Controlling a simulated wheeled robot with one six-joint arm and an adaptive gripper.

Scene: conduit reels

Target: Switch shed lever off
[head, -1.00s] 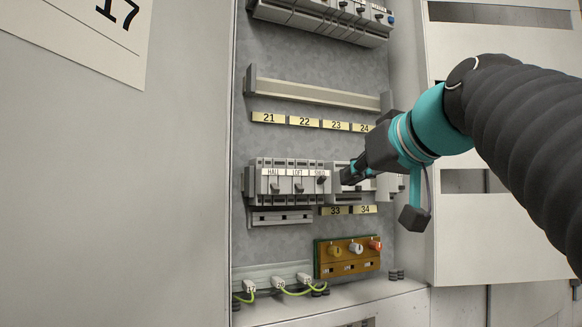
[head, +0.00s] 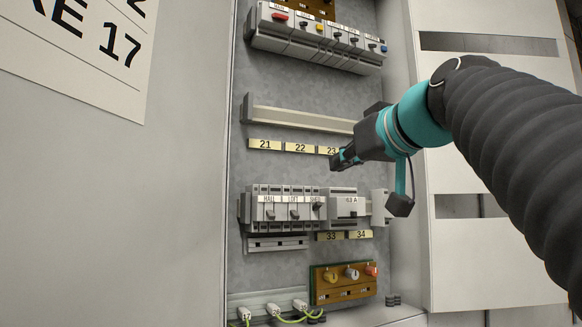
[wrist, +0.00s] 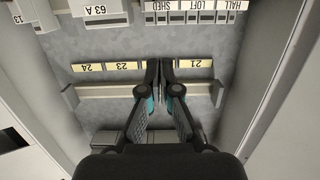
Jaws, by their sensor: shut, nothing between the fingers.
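The SHED breaker (head: 314,220) is the right one of three labelled modules in the middle row of the cabinet, beside HALL and LOFT. Its dark lever (head: 317,206) sits higher than the HALL and LOFT levers. My gripper (head: 337,162) is shut and empty, above and slightly right of the SHED breaker, in front of the number-plate row and apart from the lever. In the wrist view, upside down, my closed fingertips (wrist: 162,66) lie over the plate row. The SHED label (wrist: 165,5) shows at the top edge there; its lever is out of that view.
A 63 A module (head: 344,205) stands right of SHED. An empty rail (head: 295,117) runs above the number plates. A top device row (head: 315,42) and a brown board with coloured knobs (head: 343,287) are above and below. The cabinet's side walls bound the space.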

